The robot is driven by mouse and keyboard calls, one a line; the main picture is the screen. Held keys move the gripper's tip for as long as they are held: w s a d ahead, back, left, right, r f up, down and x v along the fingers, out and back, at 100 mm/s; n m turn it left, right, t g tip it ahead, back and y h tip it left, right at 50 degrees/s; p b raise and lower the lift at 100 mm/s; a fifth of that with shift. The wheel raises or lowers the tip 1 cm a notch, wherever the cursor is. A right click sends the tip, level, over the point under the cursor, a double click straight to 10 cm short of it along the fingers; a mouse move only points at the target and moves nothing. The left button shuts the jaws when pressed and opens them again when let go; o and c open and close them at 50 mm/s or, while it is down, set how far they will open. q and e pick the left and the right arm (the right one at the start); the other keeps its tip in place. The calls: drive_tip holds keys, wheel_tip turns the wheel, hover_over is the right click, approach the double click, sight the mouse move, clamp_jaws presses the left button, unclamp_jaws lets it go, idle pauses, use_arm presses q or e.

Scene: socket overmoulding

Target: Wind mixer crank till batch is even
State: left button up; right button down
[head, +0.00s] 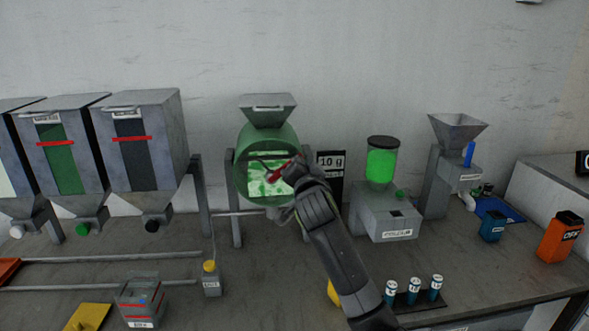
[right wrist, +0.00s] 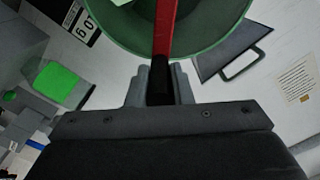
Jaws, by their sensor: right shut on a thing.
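The green mixer drum (head: 246,150) stands at the middle of the bench under a grey hopper (head: 267,110). Its front window (head: 262,178) shows a patchy mix of white and green. The crank (head: 284,170) has a red arm across the drum's front. My right gripper (head: 294,168) is at the crank. In the right wrist view the gripper (right wrist: 160,85) is shut on the black grip (right wrist: 159,80) at the end of the red crank arm (right wrist: 165,28). Part of the drum's right side is hidden behind my right arm. My left gripper is not in view.
Several hopper bins (head: 140,140) stand at the left. A grey machine with a bright green jar (head: 382,163) stands right of the drum, with a grinder-like hopper (head: 457,128) beyond. White-topped vials (head: 413,290) stand near my forearm. A grey box (head: 142,300) sits front left.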

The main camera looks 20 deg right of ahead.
wheel_tip(320, 180, down, 10)
drive_tip(key=m+b, duration=0.9)
drive_tip(key=m, duration=0.2)
drive_tip(key=shift+d+m+b, duration=0.3)
drive_tip(key=shift+d+b, duration=0.05)
drive_tip(key=shift+d, duration=0.05)
drive_tip(key=shift+a, duration=0.1)
drive_tip(key=c, duration=1.7)
unclamp_jaws()
drive_tip(key=shift+c, duration=0.2)
drive_tip(key=o, duration=0.4)
drive_tip(key=shift+w+a, duration=0.15)
drive_tip(key=shift+w, duration=0.05)
drive_tip(key=shift+o, duration=0.2)
drive_tip(key=shift+s, duration=0.15)
